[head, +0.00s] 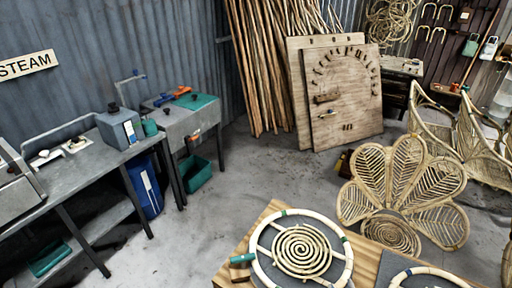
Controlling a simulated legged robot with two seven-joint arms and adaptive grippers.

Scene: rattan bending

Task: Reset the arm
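Neither of my arms nor my grippers shows in the head view, so their pose is hidden. A wooden workbench (264,218) stands at the bottom centre. On it lies a pale rattan ring (347,268) with a coiled spiral (302,251) inside, on a dark grey mat. A teal-banded piece (242,259) touches the ring's left side. Part of a second ring (428,271) shows at the bottom edge to the right.
Left along the wall are a grey metal bench (62,172), a blue bin (146,190) and a green bin (196,172). Upright canes (265,70) and wooden boards (343,98) lean at the back. A petal-shaped rattan chair (402,185) stands right. Concrete floor (235,180) lies open at centre-left.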

